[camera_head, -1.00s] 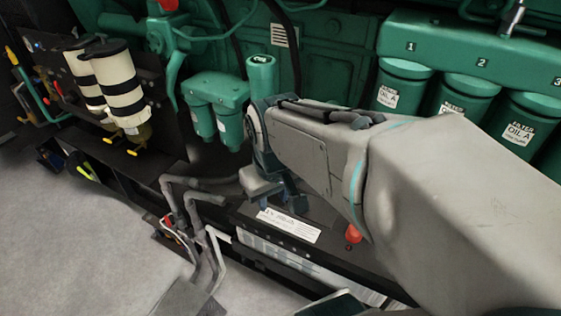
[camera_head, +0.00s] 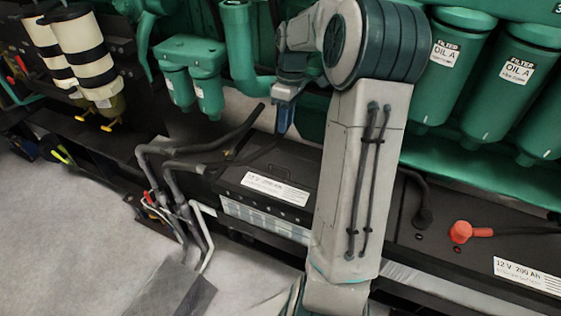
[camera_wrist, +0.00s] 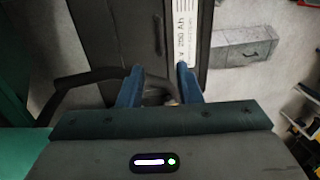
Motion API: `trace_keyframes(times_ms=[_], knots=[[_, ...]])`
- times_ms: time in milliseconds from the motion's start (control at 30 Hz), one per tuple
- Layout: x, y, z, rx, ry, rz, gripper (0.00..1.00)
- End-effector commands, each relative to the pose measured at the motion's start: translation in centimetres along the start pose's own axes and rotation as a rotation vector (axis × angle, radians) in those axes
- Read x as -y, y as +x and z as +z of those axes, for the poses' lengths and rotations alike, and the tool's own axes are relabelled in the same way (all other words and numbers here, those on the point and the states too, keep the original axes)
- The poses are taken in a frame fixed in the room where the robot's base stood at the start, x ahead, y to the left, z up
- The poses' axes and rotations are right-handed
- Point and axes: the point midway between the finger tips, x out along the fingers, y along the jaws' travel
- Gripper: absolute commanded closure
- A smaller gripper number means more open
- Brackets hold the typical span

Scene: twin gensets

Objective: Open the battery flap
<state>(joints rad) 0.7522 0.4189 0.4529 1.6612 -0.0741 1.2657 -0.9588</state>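The near battery (camera_head: 262,208) is a dark box with a white label (camera_head: 275,188) reading 12 V 200 Ah. Its dark top fills the upper middle of the wrist view (camera_wrist: 120,40), with the label along its right side. I cannot make out a separate flap outline on it. My gripper (camera_head: 284,125) points down above the back of the battery. In the wrist view its two blue fingers (camera_wrist: 160,88) are apart, with a dark cable and a small terminal-like part showing between and beyond them. I cannot tell whether they touch anything.
A second battery with a red terminal cap (camera_head: 460,231) lies to the right, behind my arm. Grey hoses (camera_head: 172,170) bend over the left edge. Green oil filters (camera_head: 515,80) line the back right. Two striped cylinders (camera_head: 85,55) stand at left.

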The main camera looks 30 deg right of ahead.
Motion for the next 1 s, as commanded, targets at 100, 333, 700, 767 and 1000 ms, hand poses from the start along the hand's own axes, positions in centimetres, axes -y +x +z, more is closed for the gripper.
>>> trace_keyframes(times_ms=[100, 333, 700, 767, 1000], knots=[[0.0, 1.5, 0.0, 0.001, -0.002, -0.003, 0.68], [0.1, 6.3, 0.0, 0.002, 0.0, -0.004, 0.68], [0.1, 12.5, 0.0, 0.001, 0.0, -0.001, 0.68], [0.1, 12.9, 0.0, 0.001, 0.0, 0.0, 0.68], [0.1, 13.5, 0.0, 0.001, 0.001, 0.0, 0.68]])
